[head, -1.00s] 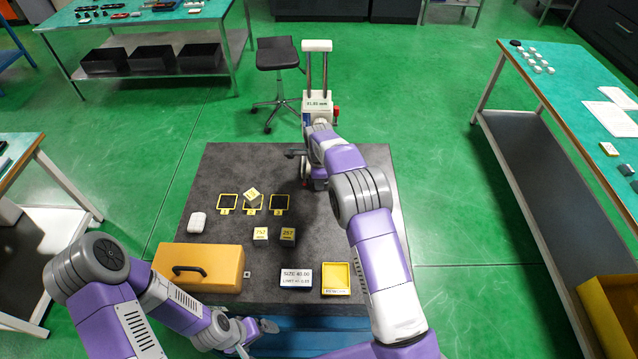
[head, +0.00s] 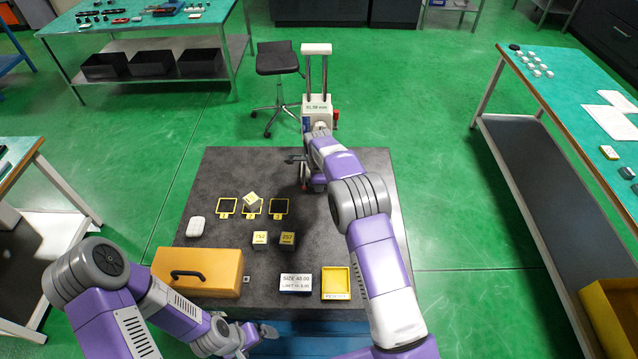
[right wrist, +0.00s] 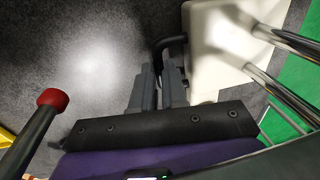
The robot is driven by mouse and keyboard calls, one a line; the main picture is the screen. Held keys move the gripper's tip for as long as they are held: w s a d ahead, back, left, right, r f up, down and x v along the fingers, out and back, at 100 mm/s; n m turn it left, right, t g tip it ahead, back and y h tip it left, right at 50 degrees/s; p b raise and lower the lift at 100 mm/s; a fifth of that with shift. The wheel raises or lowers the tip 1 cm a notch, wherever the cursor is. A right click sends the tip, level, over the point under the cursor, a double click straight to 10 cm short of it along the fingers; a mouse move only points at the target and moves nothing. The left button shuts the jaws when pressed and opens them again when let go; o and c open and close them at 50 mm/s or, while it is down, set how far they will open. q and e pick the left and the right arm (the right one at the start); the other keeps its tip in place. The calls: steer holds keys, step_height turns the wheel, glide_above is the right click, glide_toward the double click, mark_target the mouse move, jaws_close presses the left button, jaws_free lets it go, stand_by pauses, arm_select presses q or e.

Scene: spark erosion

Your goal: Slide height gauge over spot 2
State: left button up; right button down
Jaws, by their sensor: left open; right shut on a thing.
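The height gauge (head: 317,107) stands at the far edge of the dark grey plate (head: 375,250), upright, with two metal columns, a white top and a small display. My right gripper (right wrist: 160,88) is shut on a dark bar beside the gauge's white body (right wrist: 212,45); in the head view my arm hides that grip. Spot 2 (head: 245,212) is the middle of three yellow-framed squares, left of and nearer than the gauge. A small yellow-and-white block (head: 251,198) sits tilted at its far side. My left gripper (head: 262,335) is open and empty at the plate's near edge.
Spots 1 (head: 227,206) and 3 (head: 279,207) flank spot 2. Two numbered blocks (head: 260,238) (head: 288,239) stand nearer. A white rounded object (head: 196,226), yellow case (head: 198,273), size sign (head: 295,282) and yellow tray (head: 336,283) also occupy the plate.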

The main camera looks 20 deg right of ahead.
steer(key=w+a, duration=0.1)
steer(key=a, duration=0.3)
steer(key=w+a+p, duration=0.1)
steer(key=a, duration=0.3)
steer(key=w+a, duration=0.1)
steer(key=a, duration=0.3)
steer(key=shift+w+a+r, duration=0.1)
steer(key=shift+w+a, duration=0.1)
steer(key=shift+w, duration=0.1)
steer(key=c, duration=1.2)
jaws_free()
steer(key=shift+o, duration=0.2)
step_height(320, 180, up, 7)
steer(key=s, duration=0.1)
steer(key=shift+s+a+r, duration=0.15)
steer(key=shift+s+r, duration=0.05)
